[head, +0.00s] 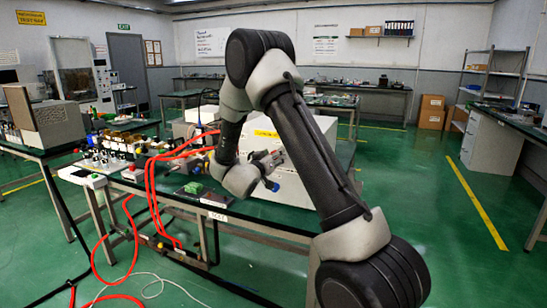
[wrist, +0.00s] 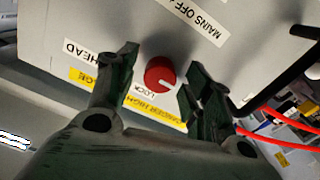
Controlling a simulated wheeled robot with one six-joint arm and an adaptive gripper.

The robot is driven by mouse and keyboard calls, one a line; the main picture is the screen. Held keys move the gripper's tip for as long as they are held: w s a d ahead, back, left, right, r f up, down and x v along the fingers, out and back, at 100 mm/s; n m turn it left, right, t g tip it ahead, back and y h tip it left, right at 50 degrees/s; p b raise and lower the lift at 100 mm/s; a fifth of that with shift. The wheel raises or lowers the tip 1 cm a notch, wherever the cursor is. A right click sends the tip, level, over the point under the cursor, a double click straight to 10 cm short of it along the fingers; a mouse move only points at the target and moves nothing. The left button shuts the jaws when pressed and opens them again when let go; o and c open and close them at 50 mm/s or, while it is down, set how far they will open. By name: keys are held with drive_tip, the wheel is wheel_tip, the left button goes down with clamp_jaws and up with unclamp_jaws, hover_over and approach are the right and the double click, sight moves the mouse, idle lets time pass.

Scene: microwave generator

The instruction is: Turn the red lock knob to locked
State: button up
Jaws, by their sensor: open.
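The red lock knob (wrist: 159,74) is on the pale front panel (wrist: 75,25) of a box in the wrist view, with a white pointer line on its face. A "LOCK" label (wrist: 157,92) sits just beside it, at the lower left. My gripper (wrist: 160,70) is open, with one dark finger on each side of the knob. Gaps show between the fingers and the knob, and I see no contact. In the head view my gripper (head: 272,172) is in front of the white box (head: 285,190) on the bench. The knob cannot be made out there.
A "MAINS OFF" label (wrist: 197,20) and a yellow danger label (wrist: 153,111) are near the knob. Red cables (head: 150,190) hang from the bench left of my arm. A small green part (head: 193,188) lies on the bench. The green floor at right is clear.

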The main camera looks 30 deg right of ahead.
drive_tip(key=shift+w+d, duration=0.1)
drive_tip(key=c, duration=1)
drive_tip(key=shift+m, duration=0.3)
drive_tip(key=m, duration=1.7)
drive_tip(key=shift+f, duration=0.1)
drive_tip(key=shift+m, duration=0.3)
